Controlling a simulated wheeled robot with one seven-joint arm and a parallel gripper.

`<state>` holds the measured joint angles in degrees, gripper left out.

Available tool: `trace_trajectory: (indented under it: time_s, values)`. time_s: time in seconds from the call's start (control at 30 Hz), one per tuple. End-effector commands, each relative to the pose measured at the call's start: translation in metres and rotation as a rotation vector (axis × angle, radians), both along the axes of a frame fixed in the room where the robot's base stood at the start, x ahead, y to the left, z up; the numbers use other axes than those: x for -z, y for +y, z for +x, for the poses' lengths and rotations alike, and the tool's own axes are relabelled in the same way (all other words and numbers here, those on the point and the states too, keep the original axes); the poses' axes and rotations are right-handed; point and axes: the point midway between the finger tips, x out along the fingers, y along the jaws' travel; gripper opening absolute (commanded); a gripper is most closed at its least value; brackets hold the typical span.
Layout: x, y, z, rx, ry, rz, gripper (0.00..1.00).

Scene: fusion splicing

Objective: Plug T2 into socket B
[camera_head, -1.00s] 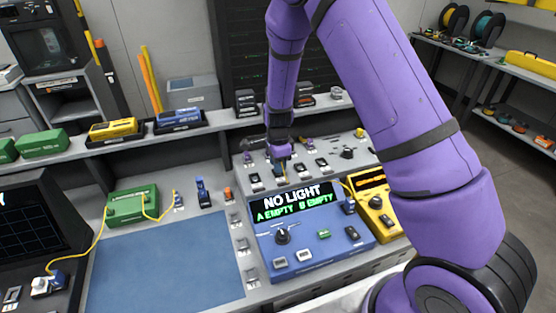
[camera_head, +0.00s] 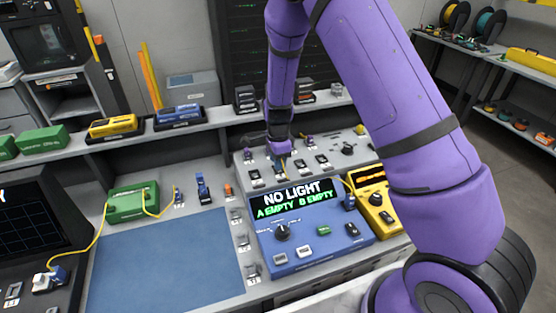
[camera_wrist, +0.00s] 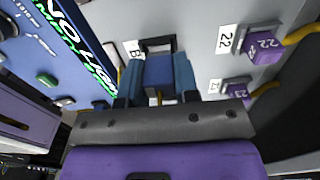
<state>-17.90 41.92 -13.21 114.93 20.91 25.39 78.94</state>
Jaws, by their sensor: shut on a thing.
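My gripper (camera_wrist: 155,84) is shut on a blue plug (camera_wrist: 158,72), which shows between its two teal-blue fingers in the wrist view. I take this plug to be T2, though no label on it is readable. Socket B (camera_wrist: 158,43), a dark frame beside a white B label (camera_wrist: 133,49), lies directly ahead of the plug's far end. I cannot tell whether plug and socket touch. In the head view my gripper (camera_head: 281,168) points down over the grey panel behind the blue meter, and the plug is mostly hidden. The meter's screen (camera_head: 292,202) reads NO LIGHT, A EMPTY, B EMPTY.
Purple plugs marked 22 (camera_wrist: 262,44) and 23 (camera_wrist: 237,88), with yellow cables, sit right of socket B. A yellow device (camera_head: 378,208) stands right of the blue meter. A green box (camera_head: 132,201) stands behind the clear blue mat (camera_head: 165,262).

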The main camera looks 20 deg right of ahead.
Motion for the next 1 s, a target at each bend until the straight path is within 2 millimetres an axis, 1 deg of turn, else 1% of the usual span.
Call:
trace_trajectory:
  time_s: [0.87,0.9,0.97,1.0]
  values:
    - [0.010,0.000,0.000,0.000,0.000,0.000,0.06]
    - [0.010,0.000,0.000,0.000,0.000,0.000,0.36]
    - [0.010,0.000,0.000,0.000,0.000,0.000,0.50]
    - [0.010,0.000,0.000,0.000,0.000,0.000,0.59]
